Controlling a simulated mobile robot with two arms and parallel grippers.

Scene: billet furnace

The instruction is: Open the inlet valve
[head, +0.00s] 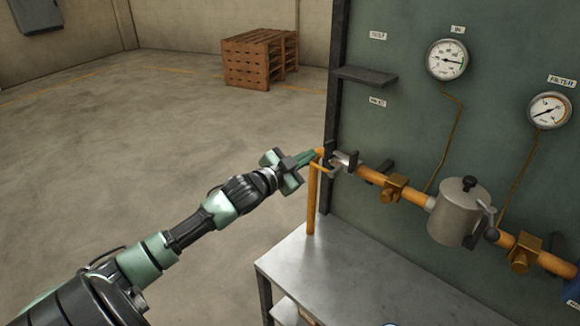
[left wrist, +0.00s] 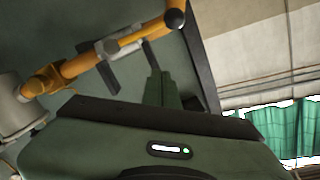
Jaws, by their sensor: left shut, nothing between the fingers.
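An orange pipe (head: 408,193) runs along the green panel, with a silver fitting (head: 343,161) near its left end. A small dark piece at this fitting looks like the inlet valve's lever (head: 355,159); its exact position is hard to tell. My left gripper (head: 316,154) is shut and empty by the pipe's left corner, next to the fitting, partly covering that corner. In the left wrist view, the shut fingers (left wrist: 156,74) point toward the pipe (left wrist: 75,67) near the silver fitting (left wrist: 122,43). I cannot tell whether they touch anything. My right gripper is not in view.
A grey canister (head: 456,217) with a black-knobbed lever sits on the pipe at right. Two gauges (head: 447,60) (head: 549,111) hang above. A metal table (head: 340,275) stands below, and a dark shelf (head: 365,77) juts out above. Stacked pallets (head: 255,60) stand behind; the left floor is clear.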

